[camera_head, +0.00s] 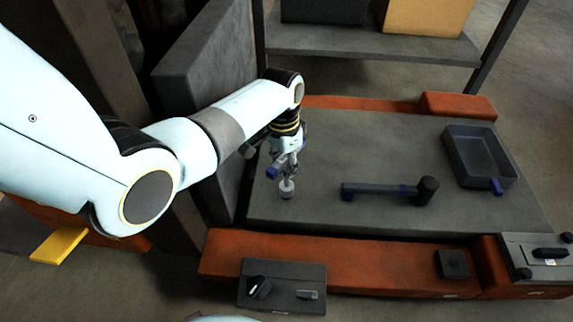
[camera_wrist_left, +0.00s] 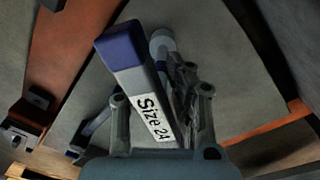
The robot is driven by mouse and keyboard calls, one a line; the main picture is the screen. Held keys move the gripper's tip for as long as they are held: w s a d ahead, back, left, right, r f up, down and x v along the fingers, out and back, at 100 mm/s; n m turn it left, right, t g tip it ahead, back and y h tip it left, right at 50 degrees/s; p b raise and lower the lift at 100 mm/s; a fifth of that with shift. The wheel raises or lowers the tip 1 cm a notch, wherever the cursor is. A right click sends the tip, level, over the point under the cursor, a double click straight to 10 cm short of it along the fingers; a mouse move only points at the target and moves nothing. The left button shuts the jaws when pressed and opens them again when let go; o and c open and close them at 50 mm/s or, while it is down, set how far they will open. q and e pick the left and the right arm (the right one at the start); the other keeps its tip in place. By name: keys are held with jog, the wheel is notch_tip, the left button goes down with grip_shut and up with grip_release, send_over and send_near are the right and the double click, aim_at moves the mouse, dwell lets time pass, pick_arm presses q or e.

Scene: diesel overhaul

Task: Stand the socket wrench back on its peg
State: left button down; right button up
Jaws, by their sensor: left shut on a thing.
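The socket wrench (camera_wrist_left: 140,88), a grey bar with a blue end and a white "Size 24" label, is between the fingers of my left gripper (camera_wrist_left: 160,115) in the left wrist view. In the head view my left gripper (camera_head: 285,167) points down over the left part of the grey work surface and is shut on the wrench. The wrench's blue end (camera_head: 272,172) sticks out to the left. A small pale round piece (camera_head: 287,188) shows just below the fingers. It also shows beside the wrench in the wrist view (camera_wrist_left: 162,42). I cannot tell if it is the peg or the wrench's socket end. My right gripper is not in view.
A dark long-handled tool (camera_head: 390,192) with a black head lies on the grey work surface (camera_head: 350,145). A dark tray (camera_head: 457,148) is at its right. An orange rail (camera_head: 350,262) runs along the front, and a grey panel (camera_head: 205,75) stands at the left.

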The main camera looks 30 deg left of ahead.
pick_arm(q)
jog(key=shift+f, duration=0.1)
jog(key=shift+f+b, duration=0.6)
jog(key=shift+f, duration=0.5)
jog(key=c, duration=0.7)
grip_release()
